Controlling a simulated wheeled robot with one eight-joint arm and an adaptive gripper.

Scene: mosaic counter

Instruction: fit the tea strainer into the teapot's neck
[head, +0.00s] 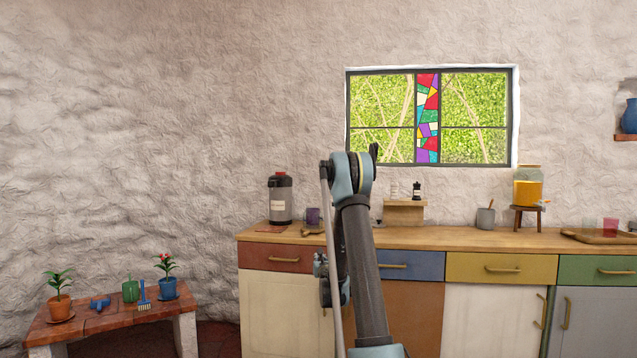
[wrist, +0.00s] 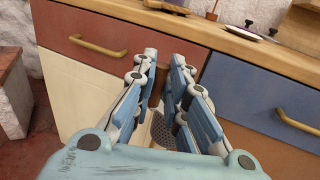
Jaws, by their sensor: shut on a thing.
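My gripper (wrist: 164,60) is shut on the tea strainer (wrist: 163,131) in the wrist view. The strainer's brown handle (wrist: 156,88) shows between the fingers, and its grey perforated part shows lower down; the fingers hide much of it. The gripper hangs in front of the cabinet fronts, below the counter top. In the head view, my arm hides most of the gripper (head: 322,270). I cannot make out a teapot for certain in either view.
The wooden counter (head: 470,239) carries a dispenser flask (head: 280,202), a purple canister (head: 313,216), a small wooden stand (head: 404,213), a grey mug (head: 486,217) and a yellow-filled jar (head: 528,188). A low bench (head: 105,322) with plants stands left. The counter's middle right is mostly clear.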

